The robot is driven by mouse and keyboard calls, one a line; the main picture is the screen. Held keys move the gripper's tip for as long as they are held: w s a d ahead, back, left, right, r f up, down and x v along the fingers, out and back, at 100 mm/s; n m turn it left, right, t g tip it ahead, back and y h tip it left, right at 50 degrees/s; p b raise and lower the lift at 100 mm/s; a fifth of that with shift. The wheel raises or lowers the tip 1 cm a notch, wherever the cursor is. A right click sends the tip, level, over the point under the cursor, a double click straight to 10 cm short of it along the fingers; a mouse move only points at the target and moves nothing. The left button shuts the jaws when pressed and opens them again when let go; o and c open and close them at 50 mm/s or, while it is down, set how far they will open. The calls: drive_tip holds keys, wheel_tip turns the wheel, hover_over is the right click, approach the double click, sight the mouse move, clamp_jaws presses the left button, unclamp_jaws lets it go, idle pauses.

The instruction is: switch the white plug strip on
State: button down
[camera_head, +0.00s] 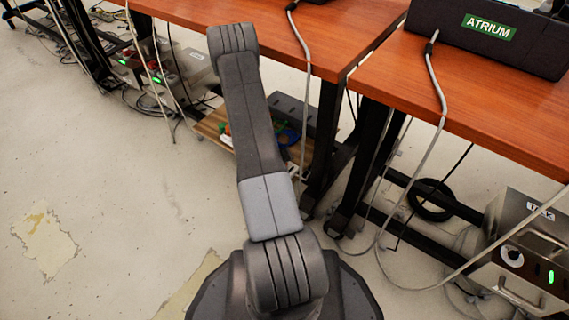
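I cannot pick out the white plug strip for certain in the head view. Pale cables run down from the desks to the floor, and part of the floor under the desks is hidden by my arm and the desk legs. My arm rises through the middle of the view, with its upper joint near the left desk's front edge. My gripper does not show.
Two orange-brown desks (491,99) stand on black legs. A black box labelled ATRIUM (490,42) sits on the right one. Below are a silver box with a green light (525,250), a black cable coil (430,201) and a low wooden platform (212,126).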

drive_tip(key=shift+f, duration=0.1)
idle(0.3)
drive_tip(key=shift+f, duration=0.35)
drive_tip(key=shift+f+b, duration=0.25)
drive_tip(key=shift+b, duration=0.15)
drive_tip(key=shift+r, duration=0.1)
idle(0.3)
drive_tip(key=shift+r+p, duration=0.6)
drive_tip(key=shift+p, duration=0.05)
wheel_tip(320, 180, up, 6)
drive_tip(key=p, duration=0.5)
